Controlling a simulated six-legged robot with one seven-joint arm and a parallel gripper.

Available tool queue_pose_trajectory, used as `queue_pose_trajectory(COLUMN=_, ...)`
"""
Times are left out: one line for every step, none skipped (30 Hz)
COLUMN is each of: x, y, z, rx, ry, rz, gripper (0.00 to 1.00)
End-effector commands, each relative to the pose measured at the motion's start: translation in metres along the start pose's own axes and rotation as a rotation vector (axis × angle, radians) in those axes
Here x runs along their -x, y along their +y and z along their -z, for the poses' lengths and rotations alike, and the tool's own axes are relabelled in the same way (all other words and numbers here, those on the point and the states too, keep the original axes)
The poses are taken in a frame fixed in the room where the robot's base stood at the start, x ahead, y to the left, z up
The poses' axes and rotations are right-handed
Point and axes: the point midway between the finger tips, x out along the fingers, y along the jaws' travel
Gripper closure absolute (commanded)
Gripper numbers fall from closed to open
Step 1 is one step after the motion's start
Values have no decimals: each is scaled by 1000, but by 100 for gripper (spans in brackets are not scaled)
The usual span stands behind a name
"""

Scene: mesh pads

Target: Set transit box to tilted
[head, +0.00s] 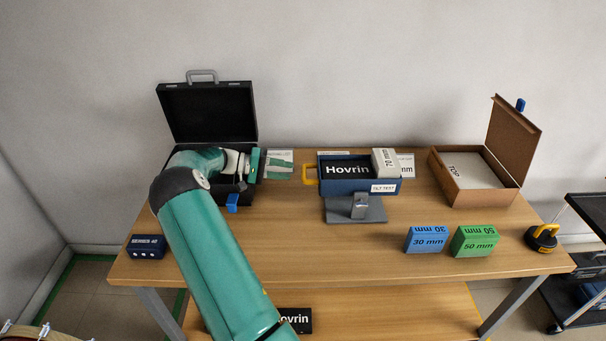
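No label in view reads "transit box", so I cannot tell for sure which box it is. A blue box (345,187) with a small white label, possibly reading "TILT TEST", stands at the table's middle and looks level.
A grey plate with a bracket (355,209) lies in front of the blue box. A blue block (427,240) and a green block (474,241) stand at the front right, near a yellow-black item (541,237). A "SERIES 42" box (147,247) is front left. The front middle is clear.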

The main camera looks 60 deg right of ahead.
Motion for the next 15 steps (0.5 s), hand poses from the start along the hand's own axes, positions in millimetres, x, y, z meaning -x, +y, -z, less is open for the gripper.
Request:
queue_pose_trajectory(x=-11, y=0, z=-1, rx=0, ry=-3, rz=0, gripper=66)
queue_pose_trajectory(x=-17, y=0, z=-1, rx=0, ry=-3, rz=1, gripper=66)
queue_pose_trajectory(x=-25, y=0, z=-1, rx=1, ry=-3, rz=1, gripper=66)
queue_pose_trajectory(x=-30, y=0, z=0, rx=1, ry=-3, rz=0, gripper=66)
queue_pose_trajectory(x=-36, y=0, z=0, rx=1, ry=-2, rz=0, gripper=66)
queue_pose_trajectory(x=-42, y=0, z=-1, rx=1, ry=-1, rz=1, gripper=66)
queue_pose_trajectory(x=-46, y=0, z=-1, rx=1, ry=-1, rz=1, gripper=66)
queue_pose_trajectory(x=-51, y=0, z=0, rx=0, ry=-1, rz=1, gripper=66)
queue_pose_trajectory(x=-55, y=0, z=0, rx=0, ry=1, rz=1, gripper=66)
queue_pose_trajectory(x=-58, y=0, z=0, rx=0, ry=1, rz=1, gripper=66)
queue_pose_trajectory(x=-61, y=0, z=0, rx=0, ry=2, rz=1, gripper=66)
queue_pose_trajectory(x=-64, y=0, z=0, rx=0, ry=2, rz=1, gripper=66)
queue_pose_trajectory(x=-65, y=0, z=0, rx=0, ry=2, rz=0, gripper=66)
queue_pose_trajectory(x=-66, y=0, z=0, rx=0, ry=3, rz=1, gripper=66)
queue_pose_trajectory(x=-67, y=0, z=0, rx=0, ry=3, rz=1, gripper=66)
